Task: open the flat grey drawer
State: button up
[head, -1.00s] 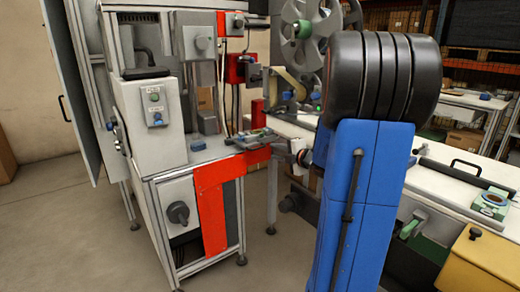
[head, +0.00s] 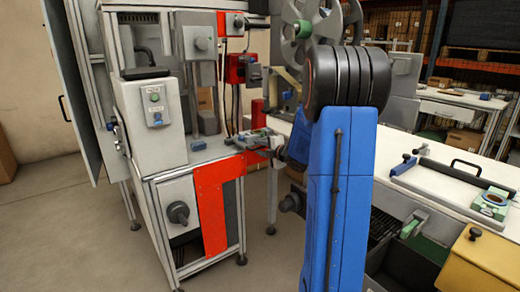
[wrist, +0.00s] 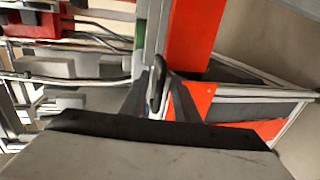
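I cannot tell for certain which part is the flat grey drawer. A pale grey front panel (head: 160,192) with a round black knob (head: 178,212) sits low in the machine stand at left. My gripper (head: 266,148) is beside the stand's right edge, level with its top and near the red-orange panel (head: 212,210), well to the right of the knob. In the wrist view my fingers (wrist: 159,88) point toward a grey upright strip and a red-orange surface, with a dark narrow shape between them. Their gap is unclear, and no held thing is distinguishable.
A white workbench (head: 440,200) fills the right, with a yellow box (head: 480,262) at its front corner. A large grey reel (head: 300,28) stands behind my arm. Open floor (head: 75,235) lies left of the stand.

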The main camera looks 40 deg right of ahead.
grip_shut()
jog(key=shift+a, duration=0.1)
